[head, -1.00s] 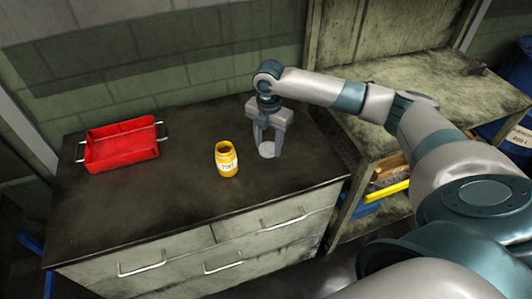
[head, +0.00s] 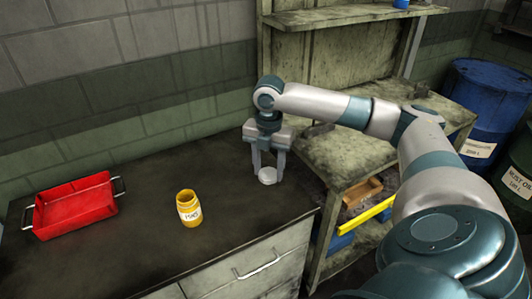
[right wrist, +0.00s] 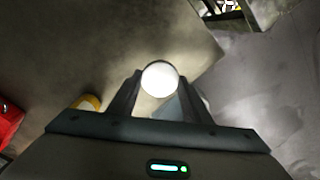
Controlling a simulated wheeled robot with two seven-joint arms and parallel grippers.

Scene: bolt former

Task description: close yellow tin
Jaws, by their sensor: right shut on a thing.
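The yellow tin (head: 189,208) stands upright on the dark cabinet top, with a white label on its side and its top apparently open. It also shows partly in the right wrist view (right wrist: 88,102), left of the fingers. My right gripper (head: 267,174) is to the right of the tin, pointing down. It is shut on a round white lid (head: 267,176), which sits between the fingertips near the cabinet's right edge. In the right wrist view the lid (right wrist: 160,79) shows as a bright disc at the fingertips. My left gripper is not in view.
A red tray (head: 75,208) with metal handles lies left of the tin. A worn shelf unit (head: 345,160) stands right of the cabinet (head: 130,240), holding a yellow bar (head: 366,215). Blue drums (head: 478,108) stand farther right. The surface between tin and lid is clear.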

